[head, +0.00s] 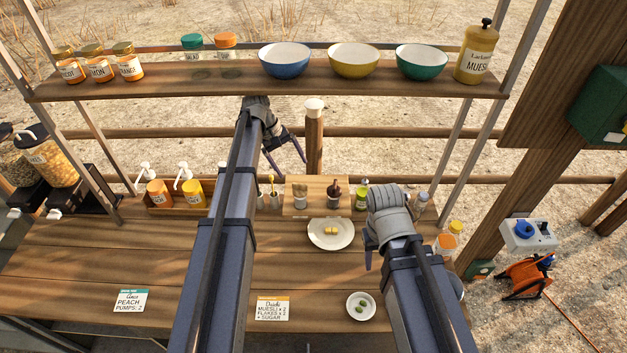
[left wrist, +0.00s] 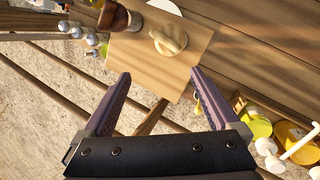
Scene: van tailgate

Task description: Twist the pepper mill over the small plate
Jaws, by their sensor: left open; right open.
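A dark brown mill-like piece (head: 335,192), likely the pepper mill, stands at the right of a light wooden board (head: 317,190). A paler one (head: 300,192) stands left of it; its rounded top (left wrist: 168,42) shows in the left wrist view. The small white plate (head: 361,306) with green bits lies at the front of the counter. My left gripper (head: 289,165) is open and empty, above and behind the board; its spread fingers (left wrist: 160,80) also show in the wrist view. My right gripper (head: 369,258) is open right of the larger plate; its fingers are mostly hidden.
A larger white plate (head: 331,246) with yellow pieces lies before the board. A green bottle (head: 361,195) stands to its right. Pump bottles (head: 158,193) stand left. A shelf (head: 200,82) with bowls and jars crosses above. A card (head: 271,308) lies in front.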

